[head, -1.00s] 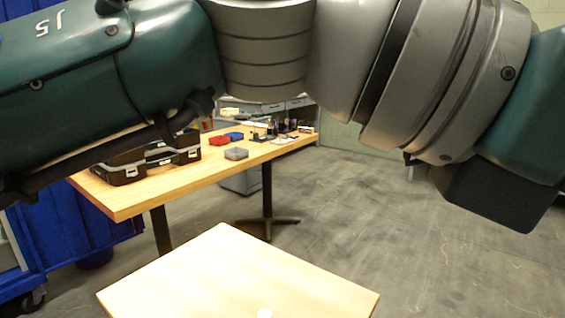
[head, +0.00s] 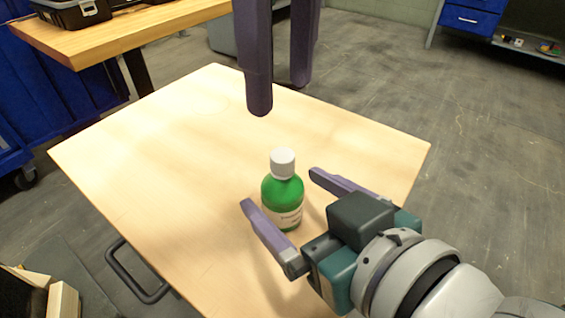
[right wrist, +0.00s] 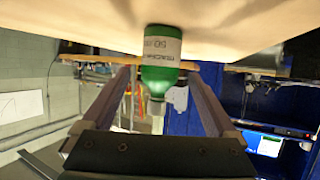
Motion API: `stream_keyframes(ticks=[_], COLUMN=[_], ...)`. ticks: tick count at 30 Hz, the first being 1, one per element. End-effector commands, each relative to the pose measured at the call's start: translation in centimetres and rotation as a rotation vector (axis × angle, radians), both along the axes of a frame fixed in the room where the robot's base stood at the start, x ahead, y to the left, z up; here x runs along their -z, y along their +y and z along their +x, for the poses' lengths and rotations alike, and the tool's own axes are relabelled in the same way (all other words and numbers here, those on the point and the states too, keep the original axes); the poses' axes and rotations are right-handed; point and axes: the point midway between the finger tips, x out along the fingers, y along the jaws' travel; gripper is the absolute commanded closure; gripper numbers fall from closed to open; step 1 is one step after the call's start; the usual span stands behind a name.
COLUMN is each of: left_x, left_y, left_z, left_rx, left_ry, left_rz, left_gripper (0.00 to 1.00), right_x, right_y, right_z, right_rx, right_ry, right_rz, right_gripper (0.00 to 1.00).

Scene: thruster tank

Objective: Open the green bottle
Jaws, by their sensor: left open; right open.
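The green bottle (head: 283,200) stands upright on the small wooden table (head: 130,150), with its white cap (head: 282,163) on and a pale label low on its side. My right gripper (head: 281,188) is open, low over the table, with one purple finger on each side of the bottle. In the right wrist view the bottle (right wrist: 161,60) appears upside down between the two fingertips, with a gap at each side. My left gripper (head: 280,98) is open and empty, its fingers pointing down above and behind the cap, not touching it.
A second wooden table (head: 150,27) with a black case (head: 75,10) stands at the back left. Blue cabinets (head: 50,90) stand at the left. A black handle (head: 140,275) sits by the small table's left edge. The rest of this tabletop is clear.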

Motion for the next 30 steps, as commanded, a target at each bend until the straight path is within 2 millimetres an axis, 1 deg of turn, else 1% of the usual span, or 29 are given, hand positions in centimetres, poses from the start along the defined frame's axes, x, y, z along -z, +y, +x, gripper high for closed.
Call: stream_keyframes(ticks=[1,3,9,13,22,30], left_x=[0.0,0.0,0.0,0.0,0.0,0.0], left_y=[0.0,0.0,-0.1,-0.1,-0.1,-0.1], left_z=[0.0,0.0,0.0,0.0,0.0,0.0], left_rx=[0.000,0.000,0.000,0.000,0.000,0.000], left_ry=[0.001,0.001,0.002,0.002,0.002,0.002], left_rz=[-0.001,-0.002,-0.002,-0.002,-0.002,-0.002], left_gripper=[0.47,0.47,0.47,0.47,0.47,0.47], right_x=[0.3,0.8,1.7,1.9,2.0,2.0], right_y=[0.5,1.0,2.1,2.4,2.5,2.5], right_z=[0.9,1.7,3.5,4.0,4.1,4.1], right_rx=[0.001,0.001,0.000,0.000,0.000,0.000], right_ry=[-0.001,0.000,0.000,0.001,0.001,0.001], right_rz=[0.000,0.000,0.000,-0.001,-0.001,-0.001], right_gripper=[0.07,0.07,0.07,0.07,0.07,0.37])
